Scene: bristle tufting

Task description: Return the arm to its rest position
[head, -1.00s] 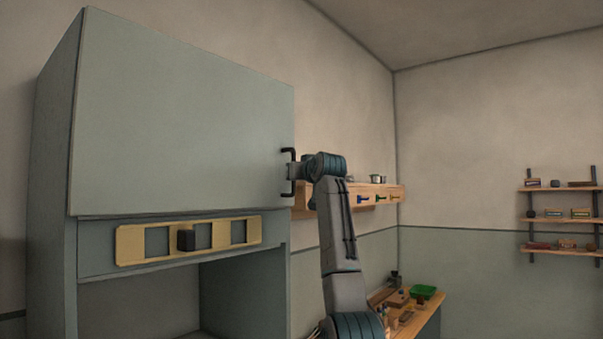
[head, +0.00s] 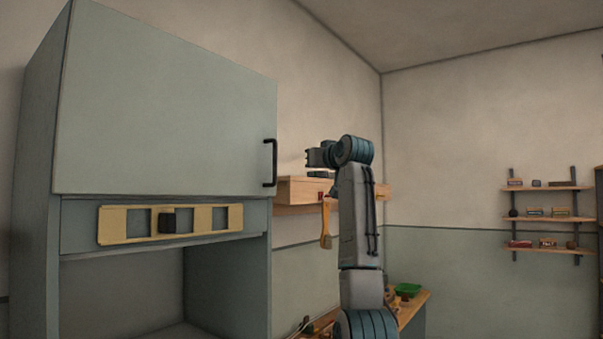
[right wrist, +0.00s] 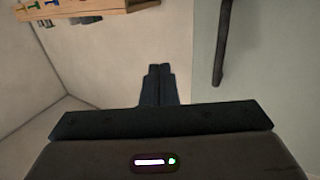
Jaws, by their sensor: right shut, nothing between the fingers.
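My right arm rises in the middle of the head view. Its gripper (head: 309,157) points left at the top of the arm, beside the cabinet and apart from the black door handle (head: 272,163). In the right wrist view the two dark fingers (right wrist: 158,84) lie together with nothing between them. The handle also shows there as a dark bar (right wrist: 222,42), to the right of the fingers. The grey-green cabinet door (head: 165,105) looks shut. My left gripper is not in view.
A wooden wall shelf (head: 295,191) is behind my right arm, with a brush-like wooden piece (head: 326,228) hanging there. A yellow slotted plate (head: 112,225) with a dark block (head: 177,222) is below the door. A workbench (head: 415,308) stands lower right.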

